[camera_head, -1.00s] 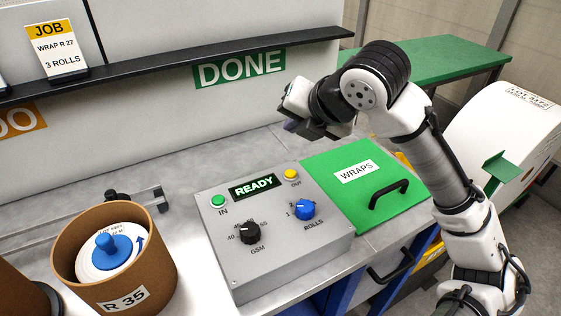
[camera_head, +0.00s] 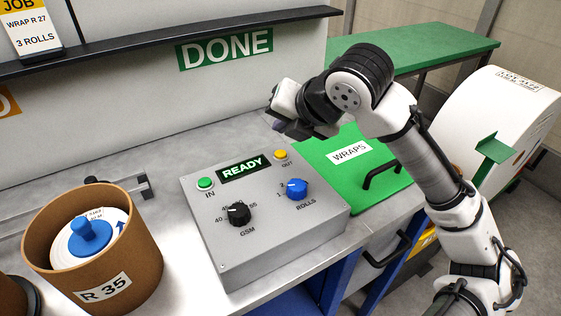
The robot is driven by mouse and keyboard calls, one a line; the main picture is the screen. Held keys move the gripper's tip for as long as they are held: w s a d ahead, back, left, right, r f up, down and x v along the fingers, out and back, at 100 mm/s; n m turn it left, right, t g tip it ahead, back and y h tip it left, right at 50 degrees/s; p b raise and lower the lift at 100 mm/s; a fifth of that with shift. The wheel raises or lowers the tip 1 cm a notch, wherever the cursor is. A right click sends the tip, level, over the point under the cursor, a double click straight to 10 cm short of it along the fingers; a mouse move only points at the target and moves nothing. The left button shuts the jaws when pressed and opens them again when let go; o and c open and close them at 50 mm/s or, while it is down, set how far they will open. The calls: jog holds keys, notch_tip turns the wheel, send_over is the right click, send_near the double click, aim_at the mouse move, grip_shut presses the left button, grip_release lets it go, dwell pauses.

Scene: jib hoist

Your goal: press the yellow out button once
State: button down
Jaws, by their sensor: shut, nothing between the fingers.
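The yellow OUT button (camera_head: 281,154) sits at the upper right of the grey control box (camera_head: 262,245), beside the lit READY display (camera_head: 242,167). My gripper (camera_head: 275,127) is shut and empty, above and behind the yellow button and apart from it. Its fingertips are small and dark in this view. The green IN button (camera_head: 205,183) is at the box's upper left. The black GSM knob (camera_head: 238,213) and blue ROLLS knob (camera_head: 297,188) are below the display.
The green WRAPS lid (camera_head: 375,200) with a black handle lies right of the box. A brown tub (camera_head: 140,255) marked R 35 stands to the left. A black shelf (camera_head: 160,43) runs along the back wall above the DONE sign.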

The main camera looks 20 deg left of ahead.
aim_at(283, 156)
jog(key=shift+f+b, duration=0.95)
jog(key=shift+f, duration=0.8)
dwell(0.6)
jog(key=shift+f+b, duration=0.35)
jog(key=shift+f, duration=0.1)
jog(key=shift+f+b, duration=0.35)
jog(key=shift+f, duration=0.1)
dwell(0.5)
jog(key=shift+r, duration=0.1)
jog(key=shift+r+p, duration=0.7)
jog(key=shift+r, duration=0.1)
notch_tip(283, 156, up, 5)
jog(key=p, duration=0.4)
